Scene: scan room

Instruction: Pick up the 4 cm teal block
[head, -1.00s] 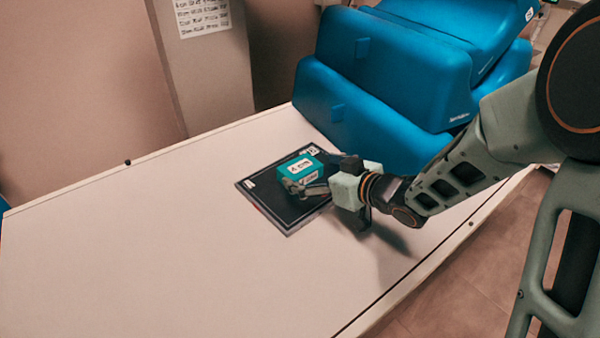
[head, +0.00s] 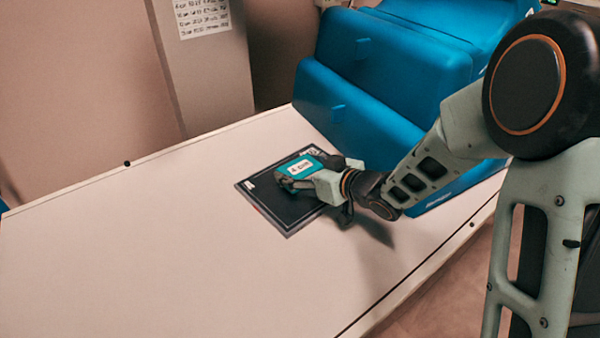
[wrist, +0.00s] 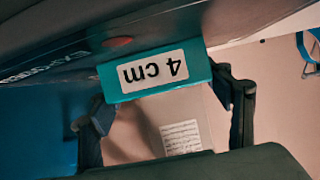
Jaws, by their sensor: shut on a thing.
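The teal block (head: 306,159) has a white label on top and is at the dark flat panel (head: 262,192) on the table. In the wrist view the teal block (wrist: 196,62) shows a white label reading "4 cm", upside down. My gripper (head: 300,180) comes from the right and is shut on the block. In the wrist view one finger of my gripper (wrist: 168,98) is at each side of the block. The fingers and wrist hide part of the block in the head view. I cannot tell whether it is clear of the panel.
The pale table (head: 130,250) is bare to the left and front of the panel. Large blue cushions (head: 355,120) stand at the table's far right, close behind my arm. A grey column with a paper notice (head: 203,14) stands beyond the table's back edge.

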